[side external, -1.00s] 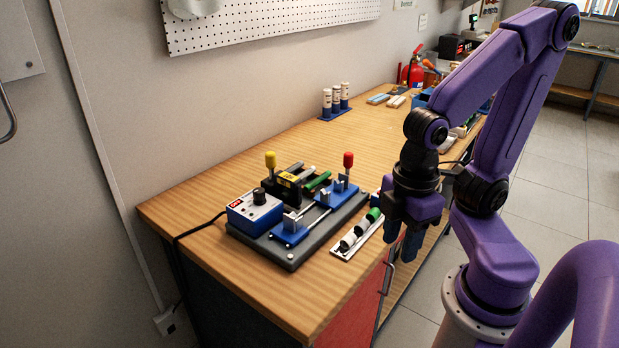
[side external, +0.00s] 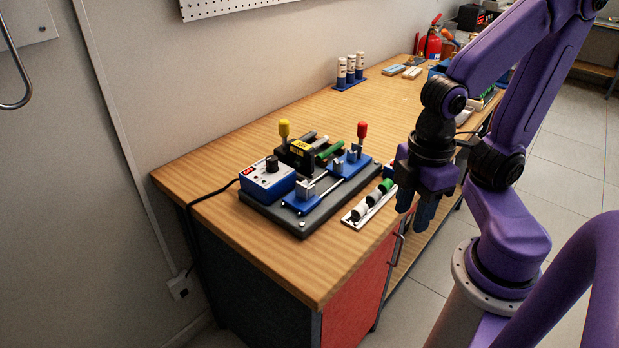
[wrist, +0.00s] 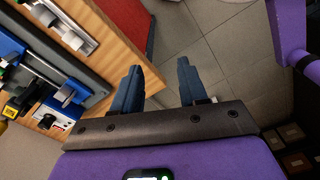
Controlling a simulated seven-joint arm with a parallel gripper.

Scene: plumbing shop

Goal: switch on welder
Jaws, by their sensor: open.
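The welder (side external: 285,208) is a bench fixture on a dark grey base plate at the near end of the wooden bench. Its blue control box (side external: 267,184) has a white top, a black knob (side external: 272,163) and a small red display or switch. The lettering is too small to read. A yellow-tipped lever and a red-tipped lever stand upright on the fixture. My gripper (side external: 417,212) is open and empty, pointing down to the right of the fixture, apart from it. In the wrist view my fingers (wrist: 160,72) are spread over the bench edge and floor, with the fixture at left.
A white rack (side external: 367,208) with white and green pipe pieces lies between the fixture and my gripper. A blue stand with white bottles (side external: 350,70) and a fire extinguisher (side external: 433,44) are farther back. A black cable leaves the control box at left. The bench middle is clear.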

